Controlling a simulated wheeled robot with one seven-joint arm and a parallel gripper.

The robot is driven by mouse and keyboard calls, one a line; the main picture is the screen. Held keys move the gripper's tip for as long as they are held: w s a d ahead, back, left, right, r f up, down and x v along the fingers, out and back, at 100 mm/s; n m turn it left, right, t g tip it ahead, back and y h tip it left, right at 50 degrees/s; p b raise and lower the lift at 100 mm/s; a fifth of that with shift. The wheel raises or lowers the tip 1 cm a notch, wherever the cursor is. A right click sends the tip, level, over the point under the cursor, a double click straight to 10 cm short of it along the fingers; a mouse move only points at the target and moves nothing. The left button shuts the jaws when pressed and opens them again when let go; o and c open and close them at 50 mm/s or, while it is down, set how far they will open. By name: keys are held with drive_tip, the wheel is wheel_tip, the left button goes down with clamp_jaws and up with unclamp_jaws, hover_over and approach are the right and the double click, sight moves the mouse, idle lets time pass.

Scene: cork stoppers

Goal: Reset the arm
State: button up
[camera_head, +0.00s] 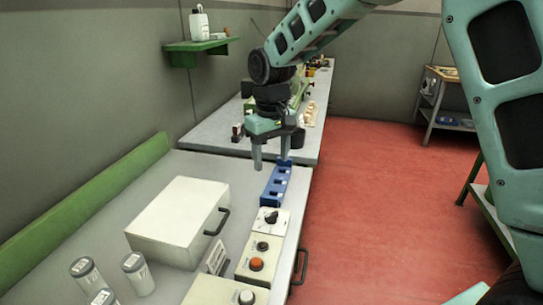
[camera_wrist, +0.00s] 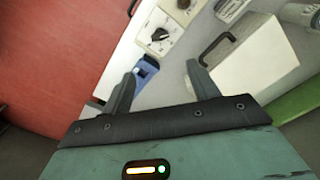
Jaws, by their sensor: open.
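My gripper (camera_head: 271,163) hangs from the arm above the far part of the near bench, pointing down. Its two fingers are apart, and in the wrist view my gripper (camera_wrist: 160,85) has nothing between the fingertips. A blue block with several recesses (camera_head: 276,187) lies on the bench just below and beside the fingers. In the wrist view the blue block (camera_wrist: 146,68) is partly hidden by the left finger. No cork stopper can be made out clearly.
A white box with a dark handle (camera_head: 178,220) stands on the grey bench. Control boxes with knobs (camera_head: 257,257) line its right edge. Several lidded jars (camera_head: 138,272) stand at the front. A green shelf (camera_head: 200,48) is on the wall. Red floor (camera_head: 380,210) lies open to the right.

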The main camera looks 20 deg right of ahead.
idle(0.3)
drive_tip(key=s+a+r+n, duration=0.1)
drive_tip(key=s+a, duration=0.2)
drive_tip(key=s, duration=0.4)
drive_tip(key=s+a+n, duration=0.1)
drive_tip(key=s+a, duration=0.3)
drive_tip(key=s, duration=0.3)
drive_tip(key=s+d+f+n, duration=0.1)
drive_tip(key=s+f+n, duration=0.1)
drive_tip(key=s, duration=1.5)
drive_tip(key=shift+s+d+n+y, duration=0.15)
drive_tip(key=shift+s+n+y, duration=0.15)
